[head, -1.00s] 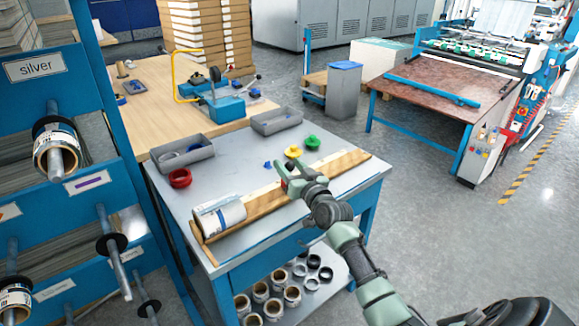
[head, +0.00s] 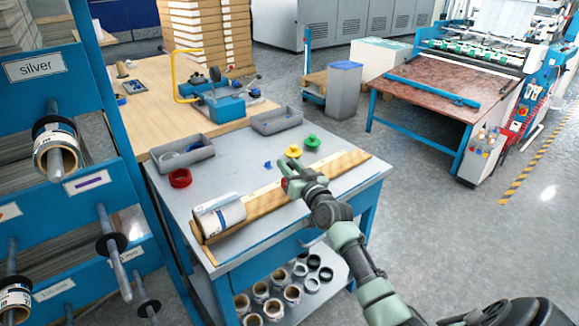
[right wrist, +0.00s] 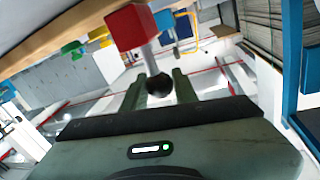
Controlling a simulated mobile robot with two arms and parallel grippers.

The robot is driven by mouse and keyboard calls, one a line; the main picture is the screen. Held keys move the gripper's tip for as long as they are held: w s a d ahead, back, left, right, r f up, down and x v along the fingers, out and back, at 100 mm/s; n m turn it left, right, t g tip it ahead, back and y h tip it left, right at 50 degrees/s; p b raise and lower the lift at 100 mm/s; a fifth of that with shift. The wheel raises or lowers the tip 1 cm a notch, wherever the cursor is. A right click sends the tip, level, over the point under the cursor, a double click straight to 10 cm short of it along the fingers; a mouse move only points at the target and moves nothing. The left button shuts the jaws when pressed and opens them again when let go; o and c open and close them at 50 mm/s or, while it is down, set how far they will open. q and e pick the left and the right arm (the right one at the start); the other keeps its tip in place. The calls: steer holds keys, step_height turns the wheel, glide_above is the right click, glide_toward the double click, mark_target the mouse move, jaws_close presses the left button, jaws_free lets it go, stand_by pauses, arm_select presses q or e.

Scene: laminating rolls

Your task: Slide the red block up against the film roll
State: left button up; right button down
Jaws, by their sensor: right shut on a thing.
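The film roll (head: 226,214), white with a printed label, lies at the left end of a long wooden cradle (head: 262,200) on the grey table. The red block (right wrist: 132,26) shows clearly in the right wrist view, with a grey stem and dark knob (right wrist: 159,87) on it. In the head view only a small red patch of it (head: 285,184) shows beside my right gripper (head: 286,176). The block is at the cradle, to the right of the roll, with a clear gap between them. My right gripper is shut on the block's knob. My left gripper is not in view.
A red ring (head: 180,178), a yellow piece (head: 293,151), a green piece (head: 312,142) and a small blue piece (head: 267,164) lie behind the cradle. Grey trays (head: 183,157) stand at the table's back. The cradle stretch between block and roll is clear.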

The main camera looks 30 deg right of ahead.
stand_by(0.7)
steer(key=a+p, duration=0.2)
steer(key=a, duration=0.2)
steer(key=a+p, duration=0.2)
steer(key=a, duration=0.2)
steer(key=s+a+p, duration=0.1)
steer(key=a+p, duration=0.2)
steer(key=shift+a, duration=0.4)
steer(key=shift+f, duration=0.1)
steer(key=c, duration=1.1)
jaws_free()
steer(key=s, duration=0.7)
steer(key=shift+s+a, duration=0.35)
steer(key=shift+a, duration=0.05)
